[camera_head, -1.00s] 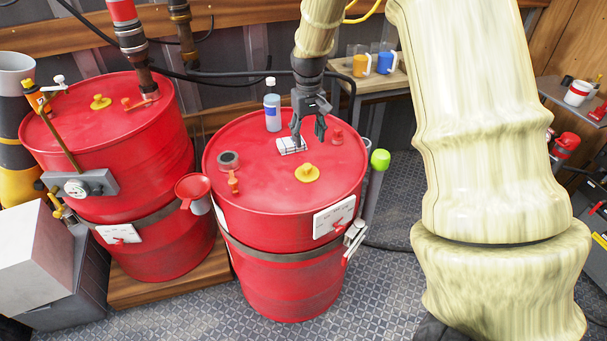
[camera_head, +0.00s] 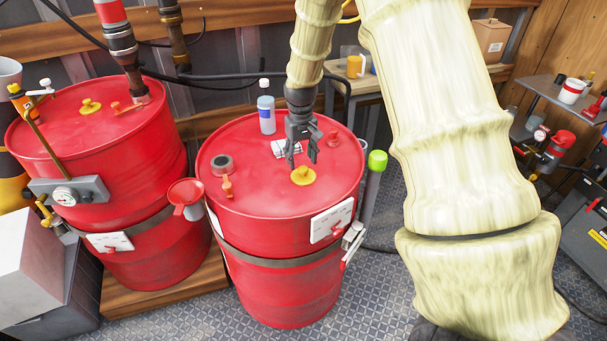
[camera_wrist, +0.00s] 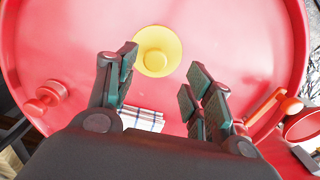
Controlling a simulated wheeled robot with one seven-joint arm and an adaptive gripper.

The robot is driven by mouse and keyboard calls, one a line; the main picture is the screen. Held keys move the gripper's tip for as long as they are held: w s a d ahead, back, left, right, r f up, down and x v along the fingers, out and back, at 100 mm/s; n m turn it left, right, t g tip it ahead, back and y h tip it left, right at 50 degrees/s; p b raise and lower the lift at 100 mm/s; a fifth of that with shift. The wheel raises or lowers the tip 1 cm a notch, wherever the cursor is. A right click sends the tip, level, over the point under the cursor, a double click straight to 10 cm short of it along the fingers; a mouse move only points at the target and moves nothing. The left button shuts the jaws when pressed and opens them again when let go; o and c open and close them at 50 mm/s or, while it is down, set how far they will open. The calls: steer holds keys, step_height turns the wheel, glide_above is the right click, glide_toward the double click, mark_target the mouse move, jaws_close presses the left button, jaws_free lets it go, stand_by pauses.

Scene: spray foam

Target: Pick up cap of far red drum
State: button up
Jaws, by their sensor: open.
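Two red drums stand side by side, the right drum (camera_head: 235,205) and the left drum (camera_head: 150,150). A round yellow cap (camera_head: 303,176) sits on the right drum's lid; it also shows in the wrist view (camera_wrist: 158,50). Another yellow cap (camera_head: 90,106) is on the left drum's lid. My gripper (camera_head: 302,160) is open and empty, pointing down over the right drum, close behind that drum's yellow cap. In the wrist view the cap lies just beyond and between my fingertips (camera_wrist: 163,70), not gripped. I cannot tell the exact height of the fingers above the lid.
The right lid also holds a bottle (camera_head: 266,112), a folded cloth (camera_head: 285,149), a red cap (camera_head: 333,138), a dark ring (camera_head: 222,163) and an orange valve (camera_head: 227,187). A red funnel (camera_head: 186,192) sits between the drums. A green-topped rod (camera_head: 377,161) stands at right.

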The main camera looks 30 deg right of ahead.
mark_target(304, 168)
steer(key=shift+s+d+f+p, duration=0.15)
steer(key=shift+f+p, duration=0.35)
steer(key=shift+f, duration=0.5)
steer(key=shift+w+d+f+p, duration=0.15)
steer(key=shift+f+p, duration=0.3)
steer(key=shift+f, duration=0.5)
steer(key=shift+s+f, duration=0.1)
steer(key=shift+f, duration=0.55)
steer(key=c, duration=1)
